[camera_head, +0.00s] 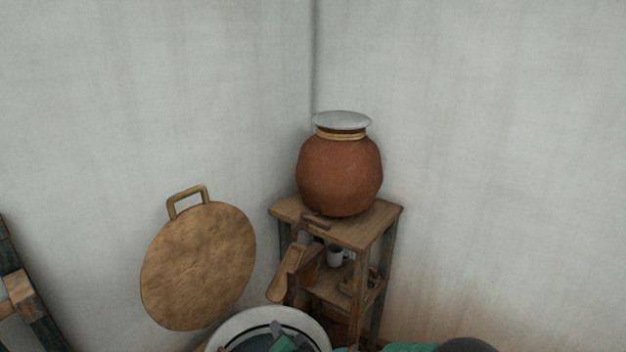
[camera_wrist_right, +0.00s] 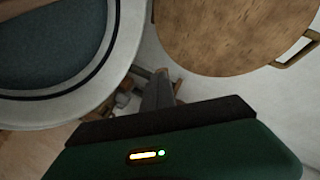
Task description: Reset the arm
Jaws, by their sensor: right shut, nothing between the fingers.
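My right gripper (camera_head: 284,340) shows low in the head view, in front of a round white-rimmed vessel (camera_head: 222,332) with a dark inside. In the right wrist view its grey fingers (camera_wrist_right: 158,92) are together, with nothing held between them. The same white rim (camera_wrist_right: 125,45) fills the upper left of that view. A round wooden lid (camera_head: 198,267) with a loop handle leans near the wall, and it also shows in the right wrist view (camera_wrist_right: 235,35). My left gripper is out of view.
A wooden stand (camera_head: 350,233) in the corner bears a brown clay pot (camera_head: 340,175) with a metal cover (camera_head: 341,120). A wooden frame (camera_head: 22,290) is at far left. The space before the right wall looks clear.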

